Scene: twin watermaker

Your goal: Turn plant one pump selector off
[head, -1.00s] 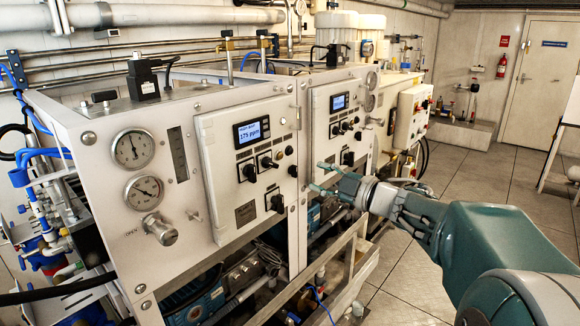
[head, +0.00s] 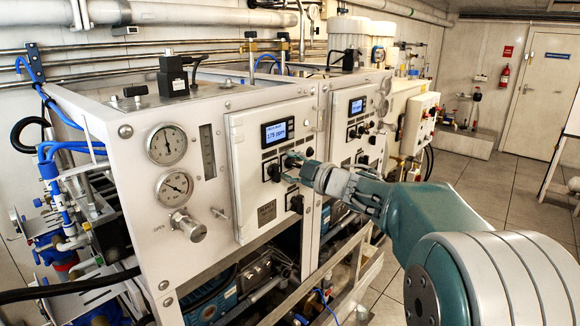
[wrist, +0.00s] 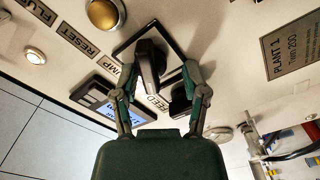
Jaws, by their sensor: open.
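The plant one panel (head: 245,185) is a white plate with a lit display (head: 278,132) and several black knobs. My gripper (head: 290,168) is open at the panel's right side, by its upper knobs. In the wrist view, my gripper (wrist: 158,72) has its two fingers spread on either side of a black selector knob (wrist: 151,68) on a dark square plate. I cannot tell whether they touch it. A second black knob (wrist: 181,98) is partly behind the right finger. A label (wrist: 157,102) reads FEED, and another ends in MP. The PLANT 1 plate (wrist: 291,45) is at right.
Two pressure gauges (head: 167,145) and a metal valve knob (head: 188,226) are left of the panel. A similar panel (head: 350,125) stands beyond on the right. An open metal frame (head: 345,275) runs below. Clear tiled floor (head: 480,190) lies to the right.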

